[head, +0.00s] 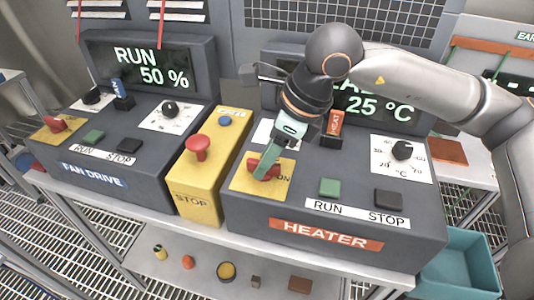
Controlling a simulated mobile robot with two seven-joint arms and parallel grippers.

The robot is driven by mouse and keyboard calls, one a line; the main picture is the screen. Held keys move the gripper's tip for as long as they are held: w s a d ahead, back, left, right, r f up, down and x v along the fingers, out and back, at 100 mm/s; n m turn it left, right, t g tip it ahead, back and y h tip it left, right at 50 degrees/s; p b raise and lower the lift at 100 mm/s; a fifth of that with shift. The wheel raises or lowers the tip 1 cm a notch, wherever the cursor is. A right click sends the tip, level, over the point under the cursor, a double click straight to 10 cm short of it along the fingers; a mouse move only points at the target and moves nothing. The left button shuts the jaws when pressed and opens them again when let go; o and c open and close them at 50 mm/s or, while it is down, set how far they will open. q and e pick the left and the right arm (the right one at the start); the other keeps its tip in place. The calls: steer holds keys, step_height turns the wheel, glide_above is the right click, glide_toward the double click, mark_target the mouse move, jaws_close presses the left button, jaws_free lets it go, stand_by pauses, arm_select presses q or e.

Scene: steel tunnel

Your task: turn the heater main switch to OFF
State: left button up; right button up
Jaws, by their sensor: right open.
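The heater main switch (275,172) is a red rotary handle on a yellow plate (241,183) at the left of the grey heater box. The letters "ON" show to the right of the handle; the rest of the plate's marking is hidden, and the handle's exact angle is hard to tell. My right gripper (264,170) is open and points down at the handle. Its green fingers overlap the handle in the picture; I cannot tell whether they touch it. My left gripper is out of view.
The heater box has a green RUN button (329,187), a black STOP button (388,199), a temperature dial (402,150) and an orange HEAT switch (335,122). A yellow stop box with a red mushroom button (196,144) stands close left, beside the fan drive box (95,180).

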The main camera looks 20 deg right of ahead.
jaws_close()
stand_by(0.3)
stand_by(0.3)
